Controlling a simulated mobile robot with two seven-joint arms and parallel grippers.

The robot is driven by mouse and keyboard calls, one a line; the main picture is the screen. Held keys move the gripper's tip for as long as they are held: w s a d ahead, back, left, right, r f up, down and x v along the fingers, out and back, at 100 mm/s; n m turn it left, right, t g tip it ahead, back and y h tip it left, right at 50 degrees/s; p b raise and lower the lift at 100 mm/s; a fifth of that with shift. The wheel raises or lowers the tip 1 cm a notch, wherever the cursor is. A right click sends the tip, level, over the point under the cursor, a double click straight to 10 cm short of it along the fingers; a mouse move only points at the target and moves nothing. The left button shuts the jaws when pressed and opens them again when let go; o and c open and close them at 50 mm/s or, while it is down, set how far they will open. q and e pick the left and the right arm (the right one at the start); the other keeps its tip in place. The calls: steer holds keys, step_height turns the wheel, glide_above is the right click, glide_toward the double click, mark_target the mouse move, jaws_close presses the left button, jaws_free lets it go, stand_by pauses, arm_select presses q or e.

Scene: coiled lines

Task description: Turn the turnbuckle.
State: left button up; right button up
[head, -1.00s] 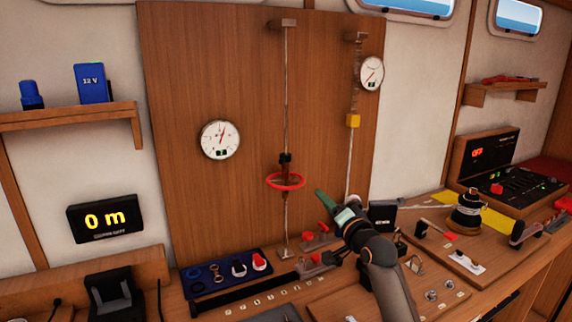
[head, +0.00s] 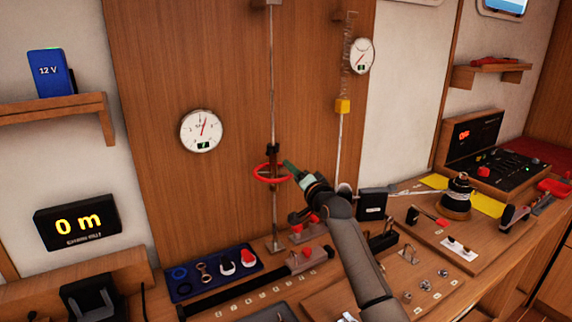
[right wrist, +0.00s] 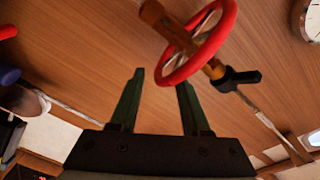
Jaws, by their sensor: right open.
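The turnbuckle (head: 273,153) hangs upright on a thin line in front of the wooden panel, with a red ring wheel (head: 261,180) around it. In the right wrist view the red wheel (right wrist: 228,37) is at the upper right, close beyond the fingertips, with an orange-brown body (right wrist: 165,24) through it. My right gripper (head: 288,166) is at the right edge of the wheel in the head view. My left gripper is not in view.
A round gauge (head: 201,131) is on the panel to the left, another (head: 362,56) at the upper right. A second line with a yellow block (head: 343,106) hangs right of the turnbuckle. A blue tray (head: 190,289) with small fittings lies on the bench below.

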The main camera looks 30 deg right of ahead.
steer(key=shift+w+d, duration=0.25)
steer(key=shift+w, duration=1.05)
steer(key=shift+w+d, duration=0.2)
steer(key=shift+w, duration=1.05)
jaws_close()
steer(key=shift+f, duration=0.1)
